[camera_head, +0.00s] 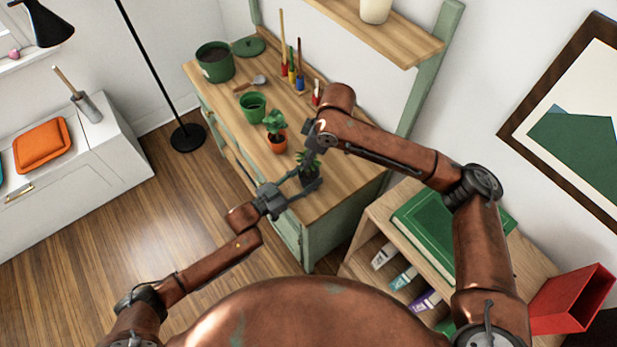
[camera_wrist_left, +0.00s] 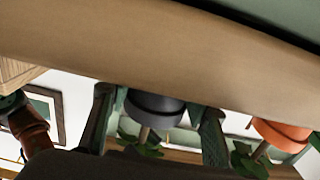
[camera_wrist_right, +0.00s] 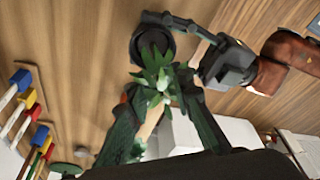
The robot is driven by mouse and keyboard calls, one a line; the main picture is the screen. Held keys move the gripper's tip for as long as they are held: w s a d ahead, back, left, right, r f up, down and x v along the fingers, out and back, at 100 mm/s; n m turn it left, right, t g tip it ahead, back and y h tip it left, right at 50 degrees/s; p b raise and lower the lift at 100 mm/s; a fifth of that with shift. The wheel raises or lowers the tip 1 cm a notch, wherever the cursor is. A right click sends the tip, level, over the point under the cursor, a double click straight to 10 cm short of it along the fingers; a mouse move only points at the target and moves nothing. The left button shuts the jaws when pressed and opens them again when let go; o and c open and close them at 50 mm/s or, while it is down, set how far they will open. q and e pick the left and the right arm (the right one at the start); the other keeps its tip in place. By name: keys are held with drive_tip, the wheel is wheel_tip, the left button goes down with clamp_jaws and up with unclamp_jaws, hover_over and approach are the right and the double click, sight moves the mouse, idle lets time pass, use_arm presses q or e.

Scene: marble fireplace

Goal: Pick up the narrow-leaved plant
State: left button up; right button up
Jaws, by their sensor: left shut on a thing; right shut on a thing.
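The narrow-leaved plant (camera_head: 309,160) has pointed green leaves and a dark grey pot; it is at the wooden worktop's near end, partly hidden by my grippers. My left gripper (camera_head: 308,187) is shut around the pot from the near side. In the left wrist view the dark pot (camera_wrist_left: 155,102) sits between its fingers. My right gripper (camera_head: 312,150) comes from above and is shut on the plant's upper part. In the right wrist view the leaves (camera_wrist_right: 155,72) are between its fingers, with the pot's dark rim (camera_wrist_right: 137,42) beyond. I cannot tell whether the pot touches the worktop.
A broad-leaved plant in an orange pot (camera_head: 277,143) stands close behind. A green pot (camera_head: 252,106), a trowel (camera_head: 252,83), a large dark-green pot (camera_head: 215,64) and upright tools (camera_head: 299,80) are farther back. A low shelf with a green book (camera_head: 430,225) stands at right.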

drive_tip(key=shift+r, duration=0.15)
clamp_jaws()
wheel_tip(320, 180, up, 10)
drive_tip(key=shift+f, duration=0.1)
idle(0.3)
use_arm(q)
drive_tip(key=o, duration=1.2)
drive_tip(key=v, duration=1.2)
